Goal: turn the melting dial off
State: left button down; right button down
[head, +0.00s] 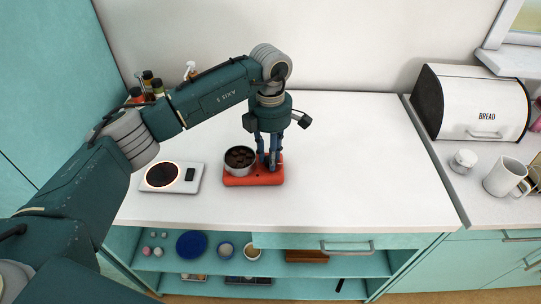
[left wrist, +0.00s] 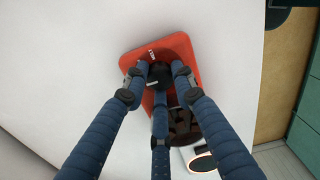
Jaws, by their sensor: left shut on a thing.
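The red melting base (head: 240,181) stands on the white counter, with a small metal pot (head: 240,168) of dark brown pieces on its left part. My left gripper (head: 271,163) points down at the right part of the base. In the left wrist view its three blue fingers are closed around the black melting dial (left wrist: 160,75), which sits on the red base (left wrist: 180,46). The fingers partly hide the dial, so its setting cannot be read. The dark pieces show partly behind the fingers. My right gripper is not in view.
A white hot plate (head: 194,182) with a glowing ring stands left of the base. Bottles (head: 148,79) stand at the back left, behind my arm. A bread bin (head: 470,104), a white mug (head: 503,178) and a small jar are at the right. The counter (head: 350,165) right of the base is clear.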

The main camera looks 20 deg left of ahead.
pick_arm(q)
jog(key=c, duration=1.4)
grip_release()
